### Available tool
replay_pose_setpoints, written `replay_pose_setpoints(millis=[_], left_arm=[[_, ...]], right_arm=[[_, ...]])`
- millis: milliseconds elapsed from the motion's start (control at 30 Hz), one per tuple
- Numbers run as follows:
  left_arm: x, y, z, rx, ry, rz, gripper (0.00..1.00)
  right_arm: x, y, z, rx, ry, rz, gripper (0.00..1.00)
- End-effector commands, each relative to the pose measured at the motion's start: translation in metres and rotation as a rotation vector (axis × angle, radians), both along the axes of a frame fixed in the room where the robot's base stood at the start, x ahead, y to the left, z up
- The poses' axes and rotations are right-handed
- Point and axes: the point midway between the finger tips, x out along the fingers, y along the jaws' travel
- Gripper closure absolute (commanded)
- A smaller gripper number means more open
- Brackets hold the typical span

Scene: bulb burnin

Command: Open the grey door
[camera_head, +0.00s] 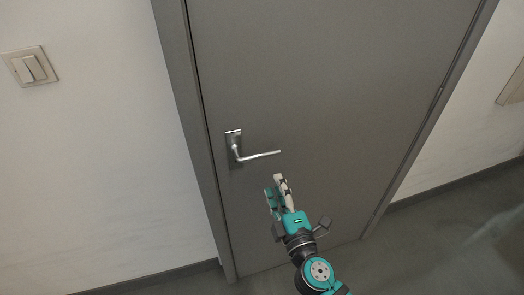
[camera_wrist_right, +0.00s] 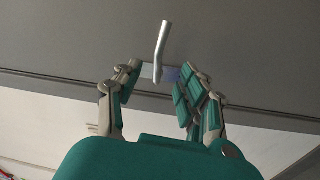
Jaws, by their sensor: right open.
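The grey door (camera_head: 330,80) stands closed in its grey frame (camera_head: 190,110) in the head view. A silver lever handle (camera_head: 262,155) sits on a small plate near the door's left edge and points right, roughly level. My right gripper (camera_head: 275,184) is open and empty, just below the lever and apart from it in this view. In the right wrist view the handle (camera_wrist_right: 162,50) shows beyond and between the open fingertips (camera_wrist_right: 158,75). How far the fingers are from the lever in depth is hard to tell. My left gripper is not in view.
A light switch (camera_head: 34,67) is on the white wall left of the door. Hinges show on the door's right side. A light-coloured panel (camera_head: 513,88) is on the wall at the far right. The dark floor (camera_head: 450,240) at the right is clear.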

Motion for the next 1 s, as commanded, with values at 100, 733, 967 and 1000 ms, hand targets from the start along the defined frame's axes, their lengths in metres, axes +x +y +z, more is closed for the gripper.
replay_pose_setpoints(millis=[100,733,967,1000], left_arm=[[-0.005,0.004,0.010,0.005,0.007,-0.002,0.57],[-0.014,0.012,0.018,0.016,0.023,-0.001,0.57],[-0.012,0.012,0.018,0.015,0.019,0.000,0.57],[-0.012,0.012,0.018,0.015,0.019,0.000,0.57]], right_arm=[[0.027,0.009,0.006,0.000,-0.002,0.001,0.59],[0.110,0.036,0.008,0.001,0.001,0.001,0.59],[0.111,0.036,0.008,0.001,0.001,0.001,0.59],[0.111,0.036,0.008,0.001,0.001,0.000,0.62]])
